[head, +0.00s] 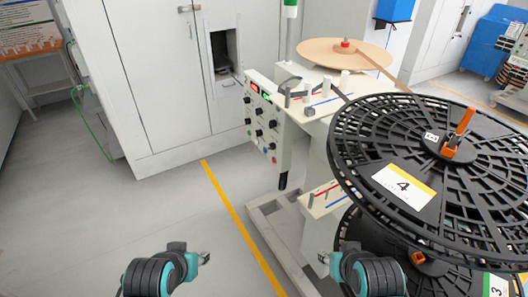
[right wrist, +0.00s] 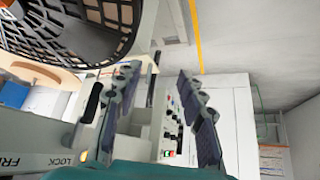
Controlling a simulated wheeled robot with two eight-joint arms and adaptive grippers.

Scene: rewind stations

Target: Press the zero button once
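The control panel (head: 268,135) is on the left face of the pale rewind station, with two small lit displays (head: 260,92), several black knobs and small coloured buttons low down. Button labels are too small to read, so I cannot tell which is the zero button. The panel also shows sideways in the right wrist view (right wrist: 172,128), between the fingers and well beyond them. My right gripper (right wrist: 158,75) is open and empty; in the head view it is low, below the station. My left gripper (head: 205,258) is at lower left over the floor, away from the panel; its opening is unclear.
A big black reel labelled 4 (head: 400,140) fills the right side, with another reel under it. A tan disc (head: 345,54) lies on the station top. A grey cabinet (head: 150,80) stands behind. The floor left of the yellow line (head: 240,225) is clear.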

